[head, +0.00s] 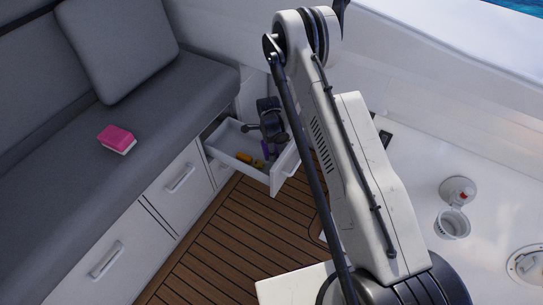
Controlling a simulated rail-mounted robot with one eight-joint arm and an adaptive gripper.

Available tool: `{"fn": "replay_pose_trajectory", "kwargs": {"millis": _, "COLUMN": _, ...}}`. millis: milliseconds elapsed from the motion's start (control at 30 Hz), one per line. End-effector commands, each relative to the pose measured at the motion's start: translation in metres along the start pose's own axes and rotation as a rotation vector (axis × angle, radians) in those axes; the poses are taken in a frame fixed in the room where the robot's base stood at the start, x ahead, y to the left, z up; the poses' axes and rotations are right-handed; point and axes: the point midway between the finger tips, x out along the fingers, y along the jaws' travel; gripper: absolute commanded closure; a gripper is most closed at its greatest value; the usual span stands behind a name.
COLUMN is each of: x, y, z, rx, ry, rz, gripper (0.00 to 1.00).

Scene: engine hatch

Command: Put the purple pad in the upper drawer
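The upper drawer (243,170) is pulled open, with white walls and a grey inside. My gripper (264,139), dark and small in the head view, is over the open drawer and points down. A narrow purple piece, apparently the purple pad (266,151), shows right at the fingertips, at or inside the drawer. I cannot tell whether the fingers grip it or whether it rests on the drawer floor.
Yellow-orange items (250,161) lie in the drawer. Closed drawers (180,178) line the sofa base. A white cup (452,224) stands on the right counter (425,165). The wooden floor (235,235) is clear.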

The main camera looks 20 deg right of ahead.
Motion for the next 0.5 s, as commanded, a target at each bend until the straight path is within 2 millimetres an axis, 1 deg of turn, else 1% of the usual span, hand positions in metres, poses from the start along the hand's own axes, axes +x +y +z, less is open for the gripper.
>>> {"fn": "replay_pose_trajectory", "kwargs": {"millis": 33, "x": 0.004, "y": -0.001, "z": -0.006, "rx": 0.001, "ry": 0.000, "rz": 0.000, "gripper": 0.54}}
{"fn": "replay_pose_trajectory", "kwargs": {"millis": 100, "x": 0.007, "y": -0.003, "z": -0.011, "rx": -0.001, "ry": 0.000, "rz": 0.000, "gripper": 0.54}}
{"fn": "replay_pose_trajectory", "kwargs": {"millis": 267, "x": 0.013, "y": -0.003, "z": -0.014, "rx": -0.001, "ry": 0.000, "rz": 0.000, "gripper": 0.54}}
{"fn": "replay_pose_trajectory", "kwargs": {"millis": 367, "x": 0.025, "y": -0.003, "z": -0.014, "rx": -0.002, "ry": 0.000, "rz": 0.000, "gripper": 0.54}}
{"fn": "replay_pose_trajectory", "kwargs": {"millis": 500, "x": 0.045, "y": -0.004, "z": -0.014, "rx": -0.002, "ry": 0.000, "rz": 0.000, "gripper": 0.54}}
